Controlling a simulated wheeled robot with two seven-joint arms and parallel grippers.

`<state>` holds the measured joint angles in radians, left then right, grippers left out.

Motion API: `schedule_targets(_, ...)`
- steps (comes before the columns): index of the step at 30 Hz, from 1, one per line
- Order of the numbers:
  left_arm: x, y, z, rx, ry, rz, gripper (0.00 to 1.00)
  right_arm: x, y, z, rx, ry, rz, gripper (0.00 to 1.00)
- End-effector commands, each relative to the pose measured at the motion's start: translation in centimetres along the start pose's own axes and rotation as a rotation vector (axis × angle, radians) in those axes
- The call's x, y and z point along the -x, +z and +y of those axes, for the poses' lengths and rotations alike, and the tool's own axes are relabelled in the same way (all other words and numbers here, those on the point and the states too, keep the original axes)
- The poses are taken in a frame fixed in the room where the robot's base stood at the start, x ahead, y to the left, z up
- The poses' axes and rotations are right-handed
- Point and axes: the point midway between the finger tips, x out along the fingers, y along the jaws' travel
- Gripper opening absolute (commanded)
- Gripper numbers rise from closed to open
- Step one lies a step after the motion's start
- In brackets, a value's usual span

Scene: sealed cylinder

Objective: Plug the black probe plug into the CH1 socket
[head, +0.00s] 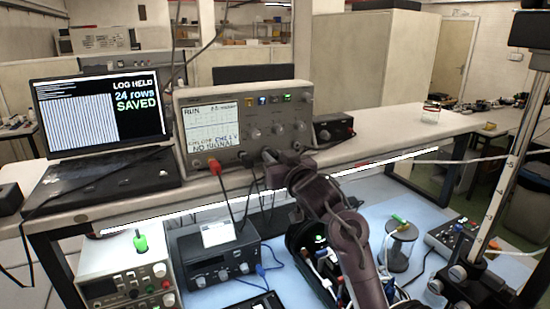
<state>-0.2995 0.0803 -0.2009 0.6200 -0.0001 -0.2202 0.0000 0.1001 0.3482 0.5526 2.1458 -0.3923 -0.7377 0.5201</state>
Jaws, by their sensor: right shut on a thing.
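The oscilloscope (243,125) stands on the white bench shelf, its screen (214,125) lit and showing "NO SIGNAL". A red plug (214,166) sits at its lower front edge with a dark lead hanging down. My right gripper (272,160) is at the lower right of the oscilloscope's front, shut on a small dark thing that looks like the black probe plug. The jaws and wrist hide most of it, and I cannot tell whether it touches a socket. The CH1 label is too small to read. My left gripper is not in view.
A laptop (100,125) showing "SAVED" stands left of the oscilloscope, and a black box (333,127) stands right of it. Below are instrument boxes (217,258), a black holder of tools (312,255), a spool (400,245) and a metal post (508,150). The shelf's right part is mostly clear.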

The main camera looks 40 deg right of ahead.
Motion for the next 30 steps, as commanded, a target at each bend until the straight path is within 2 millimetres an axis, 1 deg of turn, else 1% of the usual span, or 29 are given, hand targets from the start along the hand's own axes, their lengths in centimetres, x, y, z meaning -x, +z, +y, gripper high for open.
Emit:
schedule_targets(8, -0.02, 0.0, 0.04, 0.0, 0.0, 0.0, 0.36, -0.08, 0.03, -0.01, 0.0, 0.0, 0.0, 0.0)
schedule_targets(20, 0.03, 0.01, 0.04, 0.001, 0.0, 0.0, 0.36, -0.83, 0.03, -0.02, -0.001, -0.001, 0.0, 0.0)
schedule_targets(21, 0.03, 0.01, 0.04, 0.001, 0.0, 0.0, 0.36, -0.82, 0.04, -0.01, -0.001, -0.001, 0.0, 0.24)
schedule_targets(26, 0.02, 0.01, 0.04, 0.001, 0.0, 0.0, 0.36, -0.81, 0.04, -0.01, -0.001, -0.001, 0.0, 0.45)
schedule_targets(30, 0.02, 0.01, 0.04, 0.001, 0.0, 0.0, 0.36, -0.8, 0.04, -0.01, -0.001, -0.001, 0.0, 0.46)
